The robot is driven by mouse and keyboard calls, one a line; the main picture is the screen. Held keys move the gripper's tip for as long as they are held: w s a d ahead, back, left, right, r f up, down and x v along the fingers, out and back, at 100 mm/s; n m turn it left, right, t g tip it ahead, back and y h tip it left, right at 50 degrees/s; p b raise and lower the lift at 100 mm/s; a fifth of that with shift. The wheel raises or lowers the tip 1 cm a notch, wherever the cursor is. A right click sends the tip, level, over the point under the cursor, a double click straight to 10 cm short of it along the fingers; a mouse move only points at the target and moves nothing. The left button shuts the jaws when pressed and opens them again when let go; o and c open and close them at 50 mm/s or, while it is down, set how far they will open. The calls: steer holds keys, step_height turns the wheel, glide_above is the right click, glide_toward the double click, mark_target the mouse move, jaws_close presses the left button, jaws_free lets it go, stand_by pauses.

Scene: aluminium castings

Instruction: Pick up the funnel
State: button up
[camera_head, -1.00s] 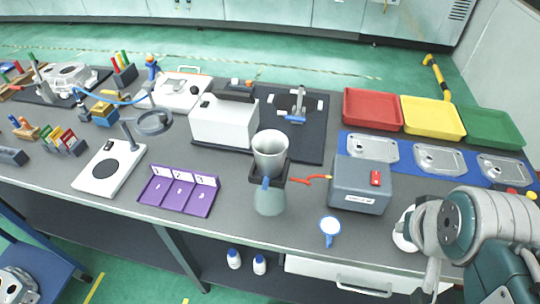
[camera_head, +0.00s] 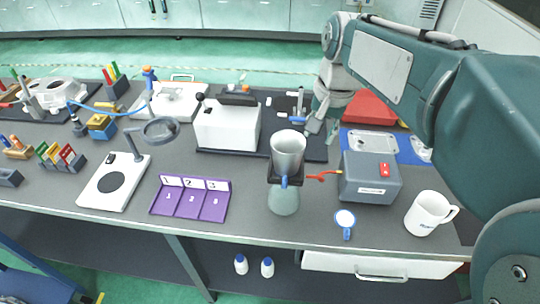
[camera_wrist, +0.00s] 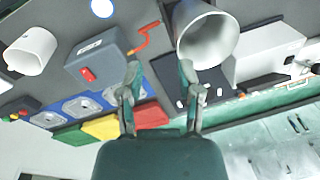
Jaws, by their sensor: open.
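The funnel (camera_head: 289,148) is a grey, wide-mouthed, tapered vessel. It stands upright in a dark square holder (camera_head: 273,174) with a blue knob, above a grey-green lower body (camera_head: 284,200) near the table's front edge. In the wrist view the open mouth of the funnel (camera_wrist: 208,40) faces me, just beyond the right finger. My gripper (camera_head: 322,126) is open and empty in the head view, above and behind the funnel, slightly right. In the wrist view the two fingers of my gripper (camera_wrist: 159,76) are spread apart, with nothing between them.
A grey box (camera_head: 370,180) with a red switch stands right of the funnel, with a red lever (camera_head: 321,176) between them. A white mug (camera_head: 428,213) and a round blue-rimmed item (camera_head: 345,219) are at the front. A white machine (camera_head: 226,125) and purple tray (camera_head: 190,198) are left.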

steer(key=w+a, duration=0.1)
steer(key=a, duration=0.1)
glide_above(296, 171)
steer(key=d, duration=0.1)
step_height(296, 171, down, 6)
steer(key=shift+r, duration=0.1)
steer(key=f, duration=0.5)
steer(key=shift+w+a+f, duration=0.2)
steer(key=shift+w+a, duration=0.1)
steer(key=shift+a, duration=0.1)
jaws_close()
